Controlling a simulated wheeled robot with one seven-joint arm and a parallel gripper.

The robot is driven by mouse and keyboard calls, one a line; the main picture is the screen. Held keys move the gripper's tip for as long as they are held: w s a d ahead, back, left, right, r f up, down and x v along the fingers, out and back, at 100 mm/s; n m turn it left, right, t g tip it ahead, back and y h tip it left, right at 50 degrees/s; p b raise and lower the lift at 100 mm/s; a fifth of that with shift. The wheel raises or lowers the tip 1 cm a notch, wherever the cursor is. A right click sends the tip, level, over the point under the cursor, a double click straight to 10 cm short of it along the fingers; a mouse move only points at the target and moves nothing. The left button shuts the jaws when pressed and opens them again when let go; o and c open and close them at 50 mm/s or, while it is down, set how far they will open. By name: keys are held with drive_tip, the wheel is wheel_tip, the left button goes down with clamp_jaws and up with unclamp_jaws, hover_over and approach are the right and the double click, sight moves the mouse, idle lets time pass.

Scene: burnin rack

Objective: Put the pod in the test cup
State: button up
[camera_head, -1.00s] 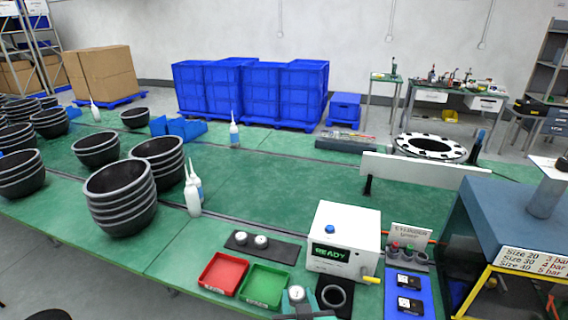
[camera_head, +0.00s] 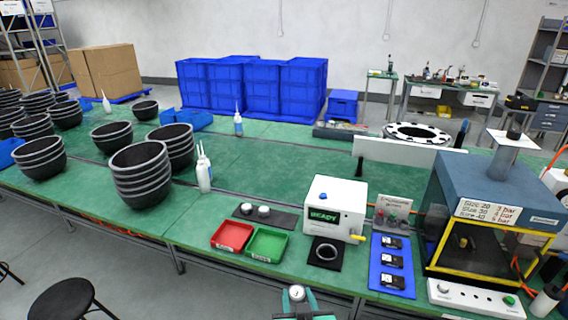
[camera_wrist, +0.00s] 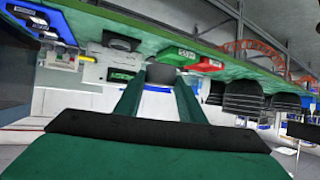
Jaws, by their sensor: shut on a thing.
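My gripper (camera_head: 297,298) is at the bottom of the head view, just off the table's front edge. It is shut on a small round pod (camera_head: 296,292) with a pale face. In the wrist view the green fingers (camera_wrist: 158,95) close on a dark grey piece (camera_wrist: 160,73). The test cup (camera_head: 327,252) appears as a black ring with a pale rim on a black square mat, in front of the white box marked READY (camera_head: 335,204). The cup is farther in and slightly right of my gripper, apart from it.
A red tray (camera_head: 232,236) and a green tray (camera_head: 267,244) lie left of the cup. Two white pods (camera_head: 264,211) sit on a dark mat behind them. A blue mat (camera_head: 391,283) with black devices lies right. A yellow-framed machine (camera_head: 490,220) stands at far right.

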drive_tip(key=s+a+f, duration=0.1)
drive_tip(key=f, duration=1.6)
drive_tip(key=s+a+f, duration=0.1)
drive_tip(key=a+f, duration=0.1)
drive_tip(key=f, duration=1.5)
drive_tip(key=shift+a+m+h, duration=0.2)
drive_tip(key=shift+m+h, duration=0.2)
